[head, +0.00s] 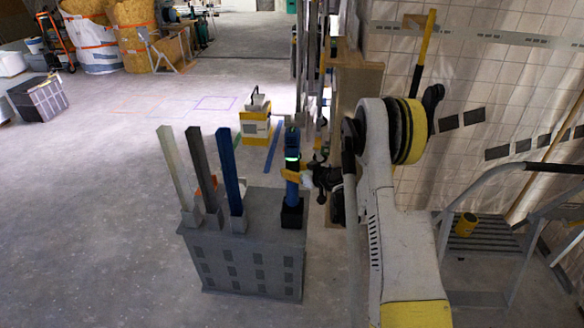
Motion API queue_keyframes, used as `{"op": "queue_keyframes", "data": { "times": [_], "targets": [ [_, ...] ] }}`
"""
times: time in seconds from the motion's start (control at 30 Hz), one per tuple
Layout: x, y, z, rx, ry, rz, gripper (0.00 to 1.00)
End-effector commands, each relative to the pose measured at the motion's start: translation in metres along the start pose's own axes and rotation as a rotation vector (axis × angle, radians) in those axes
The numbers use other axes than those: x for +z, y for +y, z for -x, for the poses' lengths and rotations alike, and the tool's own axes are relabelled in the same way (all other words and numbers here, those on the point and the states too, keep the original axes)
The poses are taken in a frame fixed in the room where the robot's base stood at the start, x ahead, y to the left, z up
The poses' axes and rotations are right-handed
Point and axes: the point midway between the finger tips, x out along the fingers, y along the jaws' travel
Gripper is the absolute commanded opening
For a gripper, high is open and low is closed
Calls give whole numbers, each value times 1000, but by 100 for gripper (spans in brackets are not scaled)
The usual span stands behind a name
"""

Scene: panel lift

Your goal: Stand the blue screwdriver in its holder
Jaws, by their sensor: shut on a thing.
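The blue screwdriver (292,148) stands upright above the right side of a grey cabinet (248,262). Its lower end meets the black square holder (292,217) on the cabinet top. From this view I cannot tell how deep it sits in the holder. My gripper (293,174) reaches in from the right and is shut on the screwdriver at mid-height. The gripper hides part of the screwdriver's shaft. A bright green-white band shows on the screwdriver just above the gripper.
Pale (176,165), dark grey (204,168) and blue (229,172) posts stand in small holders on the cabinet's left side. A yellow and white case (256,126) stands on the floor behind. A tiled wall and metal railing (490,180) lie at right.

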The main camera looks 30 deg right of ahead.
Motion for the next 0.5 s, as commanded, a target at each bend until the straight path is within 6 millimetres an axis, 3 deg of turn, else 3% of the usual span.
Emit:
{"op": "queue_keyframes", "data": {
  "times": [0.5],
  "targets": [
    [6, 0, -2, 1, 1, -1, 0]
  ]
}}
